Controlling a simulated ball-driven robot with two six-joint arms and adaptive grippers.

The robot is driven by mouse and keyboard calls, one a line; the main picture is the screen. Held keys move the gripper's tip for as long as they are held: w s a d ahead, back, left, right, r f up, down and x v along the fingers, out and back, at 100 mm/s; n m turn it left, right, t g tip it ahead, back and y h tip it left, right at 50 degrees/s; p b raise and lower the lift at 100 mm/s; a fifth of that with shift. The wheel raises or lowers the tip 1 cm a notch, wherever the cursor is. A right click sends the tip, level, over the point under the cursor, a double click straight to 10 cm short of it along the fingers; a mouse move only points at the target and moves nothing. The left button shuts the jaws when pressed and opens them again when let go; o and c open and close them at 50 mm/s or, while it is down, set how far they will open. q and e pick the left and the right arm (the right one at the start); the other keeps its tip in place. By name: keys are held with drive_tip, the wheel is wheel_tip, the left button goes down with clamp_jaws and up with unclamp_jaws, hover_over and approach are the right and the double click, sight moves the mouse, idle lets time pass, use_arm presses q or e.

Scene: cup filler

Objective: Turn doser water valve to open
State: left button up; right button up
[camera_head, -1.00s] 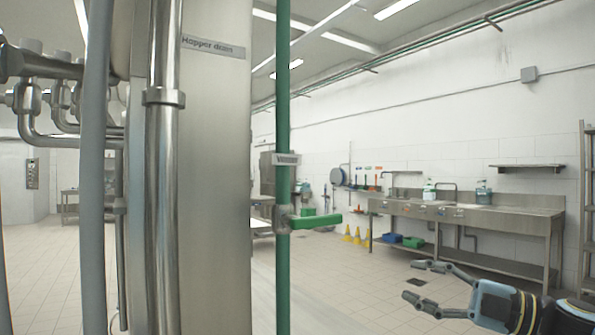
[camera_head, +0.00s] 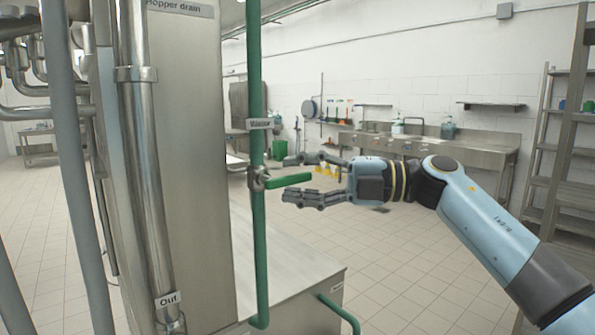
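The water valve has a green lever handle (camera_head: 289,180) that sticks out to the right from a vertical green pipe (camera_head: 257,90). A small label (camera_head: 260,123), too blurred to read surely, sits on the pipe above it. My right gripper (camera_head: 287,179) comes in from the right, with its fingers spread, one above and one below the lever. The fingers are apart, and I cannot tell whether either touches the handle. My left gripper is not in view.
A steel column labelled "Hopper drain" (camera_head: 190,180) and steel pipes (camera_head: 145,150) stand close on the left. A low steel surface (camera_head: 285,270) lies below the valve. A sink bench (camera_head: 440,147) and shelving (camera_head: 560,150) stand farther back, with open tiled floor between.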

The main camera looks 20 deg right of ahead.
drive_tip(key=shift+a, duration=0.15)
drive_tip(key=shift+c, duration=0.5)
clamp_jaws()
